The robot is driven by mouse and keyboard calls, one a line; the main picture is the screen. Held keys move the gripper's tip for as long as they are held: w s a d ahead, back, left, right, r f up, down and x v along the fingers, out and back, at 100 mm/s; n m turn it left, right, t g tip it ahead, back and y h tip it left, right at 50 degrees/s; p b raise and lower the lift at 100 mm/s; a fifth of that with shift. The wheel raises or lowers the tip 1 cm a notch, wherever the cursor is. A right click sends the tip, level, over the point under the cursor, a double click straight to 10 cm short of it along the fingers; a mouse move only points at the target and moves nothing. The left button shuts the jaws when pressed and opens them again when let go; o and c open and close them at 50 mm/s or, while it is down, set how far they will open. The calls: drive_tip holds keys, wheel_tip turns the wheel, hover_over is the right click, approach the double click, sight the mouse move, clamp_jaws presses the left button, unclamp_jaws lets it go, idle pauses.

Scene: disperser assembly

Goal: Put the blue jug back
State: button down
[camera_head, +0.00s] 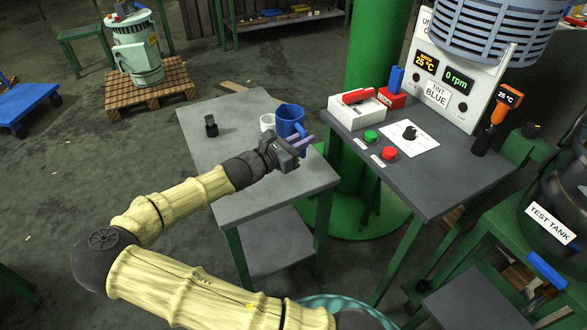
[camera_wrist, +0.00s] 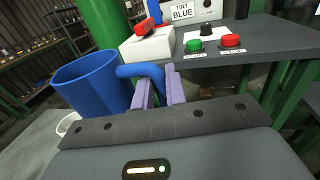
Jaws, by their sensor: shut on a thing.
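The blue jug (camera_head: 288,121) is upright over the far right part of the small grey table (camera_head: 250,208). I cannot tell whether its base touches the tabletop, as my gripper covers part of it. My gripper (camera_head: 303,142) is shut on the jug's handle. In the wrist view the jug (camera_wrist: 90,85) is left of the purple fingers (camera_wrist: 160,85), and its handle reaches between them. A white cup (camera_head: 267,122) stands close to the jug's left side and is partly hidden behind it in the wrist view (camera_wrist: 67,122).
A small black object (camera_head: 211,128) stands on the table's left. The front of the tabletop is clear. To the right, a higher bench (camera_head: 445,175) carries a white box (camera_head: 357,111), green (camera_head: 371,137) and red (camera_head: 389,153) buttons, and a display panel. A green column (camera_head: 375,60) rises behind.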

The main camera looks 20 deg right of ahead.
sight(303, 157)
wheel_tip(303, 157, down, 4)
drive_tip(key=shift+f+b, duration=0.15)
drive_tip(key=shift+b, duration=0.15)
drive_tip(key=shift+f, duration=2.5)
drive_tip(key=c, duration=1.4)
unclamp_jaws()
drive_tip(key=shift+c, duration=0.2)
drive_tip(key=shift+f+b, duration=0.2)
drive_tip(key=shift+b, duration=0.4)
drive_tip(key=r+p+v, duration=0.1)
drive_tip(key=p+v, duration=0.1)
drive_tip(key=v, duration=1.5)
drive_tip(key=shift+s+a, duration=0.2)
